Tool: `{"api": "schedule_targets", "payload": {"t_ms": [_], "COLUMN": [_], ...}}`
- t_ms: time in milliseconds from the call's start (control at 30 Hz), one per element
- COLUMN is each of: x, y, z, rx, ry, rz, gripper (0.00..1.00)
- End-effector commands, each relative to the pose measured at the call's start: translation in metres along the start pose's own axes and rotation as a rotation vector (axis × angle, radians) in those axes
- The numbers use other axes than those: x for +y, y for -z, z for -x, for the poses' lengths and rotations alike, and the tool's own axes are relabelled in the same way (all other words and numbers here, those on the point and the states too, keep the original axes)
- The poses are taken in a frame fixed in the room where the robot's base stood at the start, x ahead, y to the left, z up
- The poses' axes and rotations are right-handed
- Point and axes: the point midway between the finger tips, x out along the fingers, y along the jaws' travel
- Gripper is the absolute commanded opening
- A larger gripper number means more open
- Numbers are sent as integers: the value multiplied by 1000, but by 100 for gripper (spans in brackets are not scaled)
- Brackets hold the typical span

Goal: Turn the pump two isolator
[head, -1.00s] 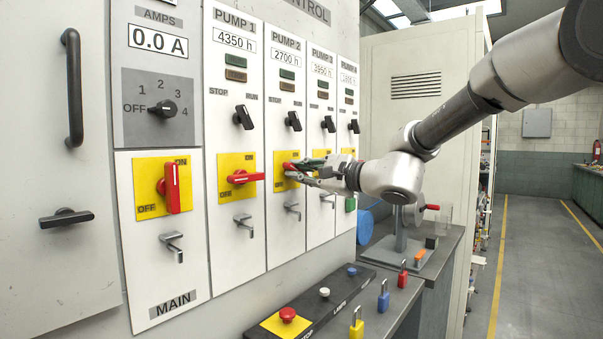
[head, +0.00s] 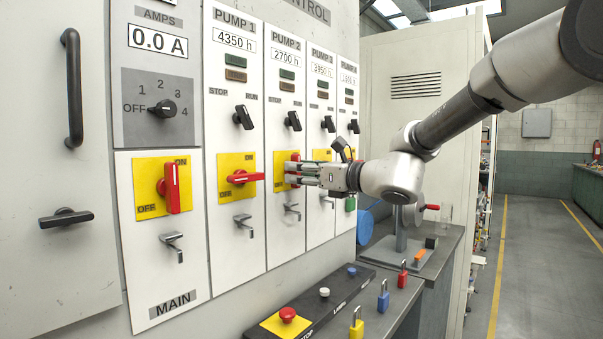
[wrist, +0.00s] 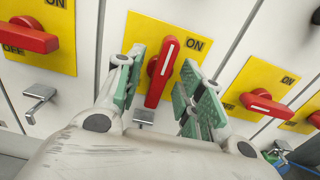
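The pump two isolator is a red handle on a yellow plate, under the PUMP 2 label. In the wrist view its handle (wrist: 162,73) stands nearly upright, leaning a little right at the top, with ON printed to its upper right. In the head view the handle (head: 295,168) is partly hidden by my gripper (head: 302,172). In the wrist view my gripper (wrist: 163,85) has its green-padded fingers on the left and right of the handle. Gaps show between the handle and both pads, so it is open around the handle.
The pump one handle (head: 242,177) lies level to the left; the pump three handle (wrist: 265,105) lies roughly level to the right. The upright MAIN handle (head: 172,187) is farther left. Grey hooked levers (head: 243,222) project below. A bench with padlocks (head: 383,299) stands below right.

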Motion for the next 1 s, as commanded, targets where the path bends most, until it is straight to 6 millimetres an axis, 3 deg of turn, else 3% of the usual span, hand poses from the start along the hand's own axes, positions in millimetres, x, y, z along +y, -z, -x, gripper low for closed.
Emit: {"api": "schedule_targets", "payload": {"t_ms": [1000], "x": [-1], "y": [0], "z": [30], "rx": [0], "ry": [2], "rz": [1], "gripper": [38]}}
